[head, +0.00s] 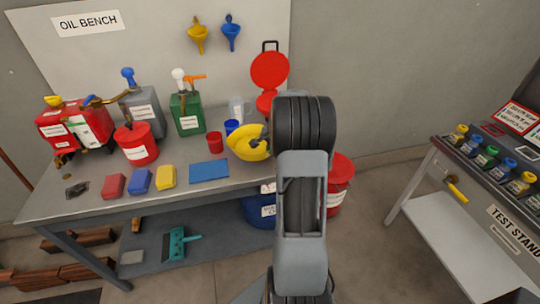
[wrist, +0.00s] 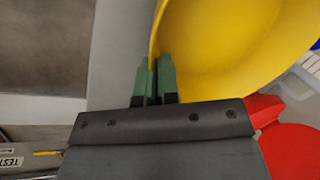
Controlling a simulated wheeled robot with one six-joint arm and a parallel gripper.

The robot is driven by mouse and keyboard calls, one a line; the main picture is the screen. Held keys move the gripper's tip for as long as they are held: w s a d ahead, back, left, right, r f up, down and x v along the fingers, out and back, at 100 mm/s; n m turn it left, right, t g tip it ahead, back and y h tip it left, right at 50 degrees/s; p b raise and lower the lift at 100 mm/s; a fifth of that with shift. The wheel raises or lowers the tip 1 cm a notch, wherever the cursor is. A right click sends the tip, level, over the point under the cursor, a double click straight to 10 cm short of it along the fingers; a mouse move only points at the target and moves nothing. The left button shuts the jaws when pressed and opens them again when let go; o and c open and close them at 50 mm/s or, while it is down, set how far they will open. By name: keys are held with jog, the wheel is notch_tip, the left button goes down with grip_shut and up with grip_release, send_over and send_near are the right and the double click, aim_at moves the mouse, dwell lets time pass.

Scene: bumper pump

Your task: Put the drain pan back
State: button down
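The drain pan, a yellow round pan (head: 246,144), is at the right part of the oil bench, partly hidden behind my arm in the head view. It fills the upper right of the wrist view (wrist: 230,45). My gripper (wrist: 154,75) has its green-padded fingers close together on either side of the pan's rim, shut on it. The pan looks tilted. I cannot tell whether it touches the bench. The fingers are hardly visible in the head view.
The oil bench (head: 60,205) holds cans, cups and a blue mat (head: 209,171). A red open-lidded container (head: 270,72) stands behind the pan. The test stand (head: 480,185) is at right.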

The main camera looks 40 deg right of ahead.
jog(key=shift+w+a+f, duration=0.15)
jog(key=shift+w+f, duration=0.1)
jog(key=shift+f, duration=0.05)
jog(key=shift+s+x, duration=0.2)
jog(key=shift+x, duration=0.65)
jog(key=shift+s+x, duration=0.15)
jog(key=shift+x, duration=0.65)
jog(key=shift+f, duration=0.15)
jog(key=shift+f, duration=0.15)
jog(key=c, duration=1.4)
grip_release()
jog(key=shift+o, duration=0.2)
